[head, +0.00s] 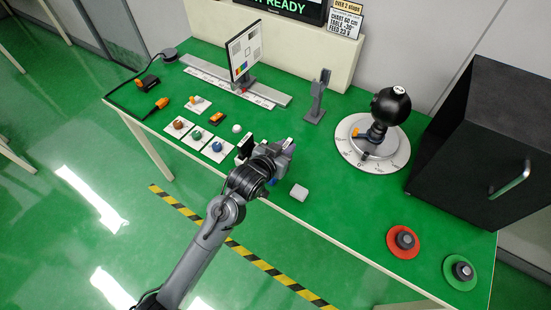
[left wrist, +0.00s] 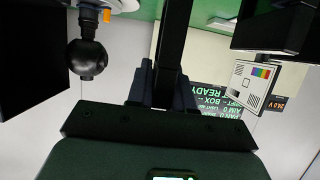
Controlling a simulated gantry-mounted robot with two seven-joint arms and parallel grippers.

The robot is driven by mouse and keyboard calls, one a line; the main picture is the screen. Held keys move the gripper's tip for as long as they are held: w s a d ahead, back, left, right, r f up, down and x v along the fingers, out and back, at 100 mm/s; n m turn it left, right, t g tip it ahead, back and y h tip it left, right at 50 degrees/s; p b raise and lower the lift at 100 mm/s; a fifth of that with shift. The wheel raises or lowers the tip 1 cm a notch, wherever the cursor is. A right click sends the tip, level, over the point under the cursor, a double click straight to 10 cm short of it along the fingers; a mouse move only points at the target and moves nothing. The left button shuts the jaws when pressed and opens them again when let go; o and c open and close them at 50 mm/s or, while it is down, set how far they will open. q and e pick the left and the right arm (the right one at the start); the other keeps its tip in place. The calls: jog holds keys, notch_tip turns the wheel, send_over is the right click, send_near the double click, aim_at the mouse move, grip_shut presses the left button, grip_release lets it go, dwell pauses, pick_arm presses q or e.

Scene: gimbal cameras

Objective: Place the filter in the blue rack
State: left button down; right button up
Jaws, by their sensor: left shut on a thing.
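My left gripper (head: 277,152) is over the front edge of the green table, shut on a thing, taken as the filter. Little of that thing shows: a small purple patch (head: 291,147) is at the gripper's far end. In the left wrist view a dark upright bar (left wrist: 172,45) stands between the dark finger parts; I cannot tell whether it is the held thing. A white card with a blue round piece (head: 217,147) lies left of the gripper. A small blue patch (head: 273,181) shows beneath the gripper. I cannot tell which is the blue rack. My right gripper is out of view.
A black ball-headed camera (head: 391,106) stands on a round white dial. A black box (head: 477,140) is at the right. A test chart (head: 244,50) stands on a rail behind.

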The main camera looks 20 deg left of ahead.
pick_arm(q)
jog(key=a+f, duration=0.1)
jog(key=a+f+b, duration=0.1)
jog(key=f, duration=0.3)
jog(key=shift+s+a+f, duration=0.1)
jog(key=shift+s+a, duration=0.1)
jog(key=shift+a, duration=0.2)
jog(key=shift+f, duration=0.25)
jog(key=shift+f, duration=0.2)
jog(key=c, duration=1)
grip_release()
jog(key=shift+r, duration=0.15)
